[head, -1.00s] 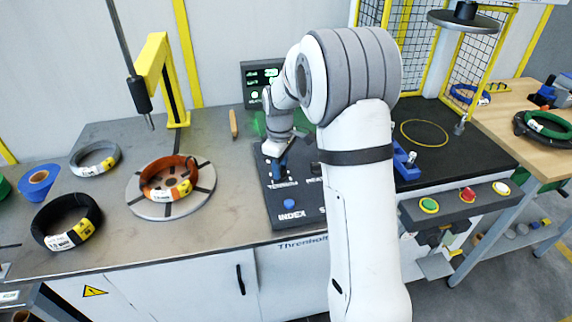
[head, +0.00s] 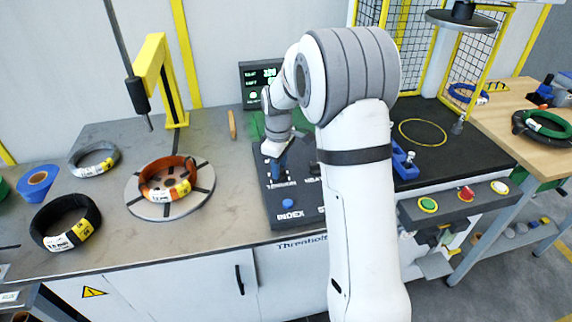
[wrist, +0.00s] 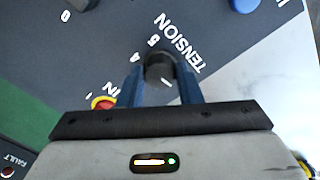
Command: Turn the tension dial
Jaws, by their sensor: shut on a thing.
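The tension dial (wrist: 160,70) is a dark round knob on the dark control panel (head: 258,190), beside the printed word TENSION in the wrist view. My gripper (wrist: 160,85) is shut on the dial, with one blue finger on each side of it. In the head view my gripper (head: 279,170) points down over the panel and hides the dial. Numbers 4 and 5 show near the dial in the wrist view.
A blue INDEX button (head: 288,203) sits on the panel's near end. A small display (head: 261,80) stands behind the panel. An orange coil (head: 167,180) lies on a round plate (head: 150,210) to the left. A yellow post (head: 158,75) stands behind it.

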